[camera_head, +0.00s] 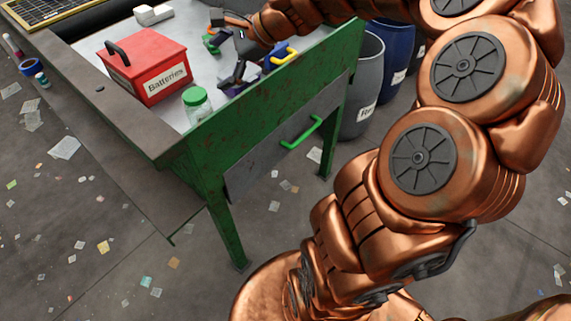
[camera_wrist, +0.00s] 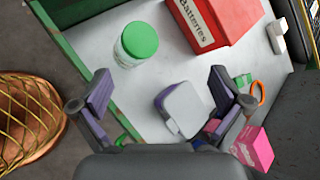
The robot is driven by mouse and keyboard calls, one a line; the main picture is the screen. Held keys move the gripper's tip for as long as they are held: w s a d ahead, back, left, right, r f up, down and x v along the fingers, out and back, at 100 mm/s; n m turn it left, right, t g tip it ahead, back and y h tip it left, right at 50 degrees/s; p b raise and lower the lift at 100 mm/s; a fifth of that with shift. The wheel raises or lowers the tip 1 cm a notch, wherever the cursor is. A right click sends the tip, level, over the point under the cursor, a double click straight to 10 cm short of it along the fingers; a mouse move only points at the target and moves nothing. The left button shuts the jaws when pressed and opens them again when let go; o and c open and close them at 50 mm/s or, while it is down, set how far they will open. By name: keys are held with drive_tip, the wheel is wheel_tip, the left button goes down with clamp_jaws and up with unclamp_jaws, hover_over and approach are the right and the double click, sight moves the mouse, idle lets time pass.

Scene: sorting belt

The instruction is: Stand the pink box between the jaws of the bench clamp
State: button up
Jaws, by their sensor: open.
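The pink box (camera_wrist: 254,148) shows at the lower right of the wrist view, on the pale table top beyond my right finger. I cannot make it out in the head view. My gripper (camera_wrist: 160,72) is open, with its two dark, purple-padded fingers spread wide. A rounded grey-white and purple object (camera_wrist: 180,108) shows between the fingers, apart from both. A blue and yellow object (camera_head: 281,55) lies at the table's right edge in the head view. It may be the bench clamp, but I cannot tell.
A red Batteries box (camera_head: 145,68) and a green-lidded jar (camera_head: 196,103) stand on the green table (camera_head: 270,110). The jar (camera_wrist: 137,43) is near my left finger in the wrist view. A white item (camera_head: 153,14) lies at the back. Bins (camera_head: 362,85) stand behind the table.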

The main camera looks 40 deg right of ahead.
drive_tip(key=s+a+f+n+g+h, duration=0.1)
drive_tip(key=s+a+f+n+g, duration=0.4)
drive_tip(key=s+a+n, duration=0.75)
drive_tip(key=s+d+f+n+g+h, duration=0.1)
drive_tip(key=s+d+f+n+h, duration=0.1)
drive_tip(key=s, duration=0.4)
drive_tip(key=s+d+f+n+g+h, duration=0.1)
drive_tip(key=s+d+f+n+g, duration=0.1)
drive_tip(key=s, duration=0.5)
drive_tip(key=s+d+f+n+g+h, duration=0.1)
drive_tip(key=s+f+n+h, duration=0.1)
drive_tip(key=s, duration=0.4)
drive_tip(key=shift+s+d+n+h, duration=0.3)
drive_tip(key=shift+s+d+n, duration=0.1)
drive_tip(key=shift+n, duration=0.45)
